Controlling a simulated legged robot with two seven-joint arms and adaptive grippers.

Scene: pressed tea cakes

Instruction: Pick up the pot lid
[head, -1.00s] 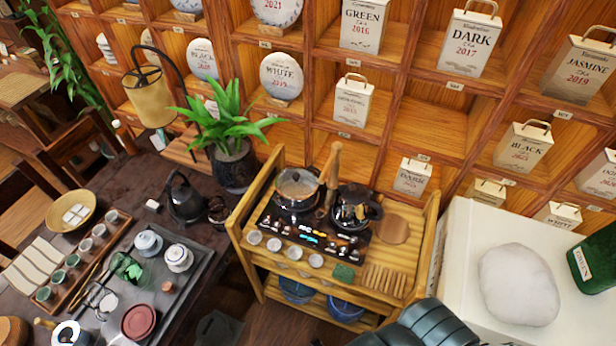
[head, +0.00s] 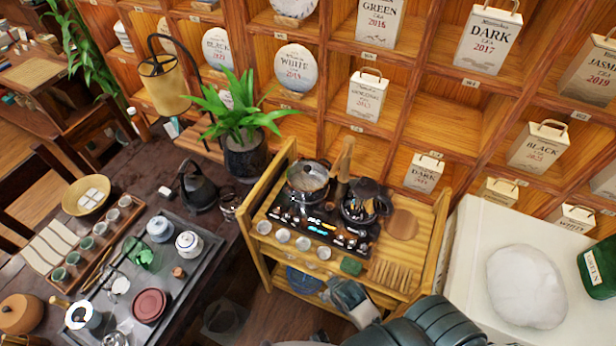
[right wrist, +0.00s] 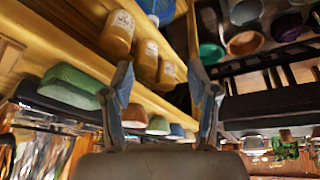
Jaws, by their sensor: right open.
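A pot (head: 307,182) with a glassy, shiny top sits on the left of the black stove on the wooden cart. Its top looks like a lid, but I cannot tell for sure. A dark kettle (head: 366,201) stands to its right. A small white lidded pot (head: 189,244) stands on the dark tea tray. My right gripper (head: 347,298) is at the cart's front edge, low and right of the pot, apart from it. In the right wrist view its two fingers (right wrist: 164,98) are spread with nothing held between them. My left gripper is not in view.
The cart (head: 262,243) holds small cups, a green block (head: 351,266) and a slatted wooden piece (head: 390,274) along its front. A potted plant (head: 244,155) stands left of the cart. A white surface with a pale round object (head: 527,287) lies right.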

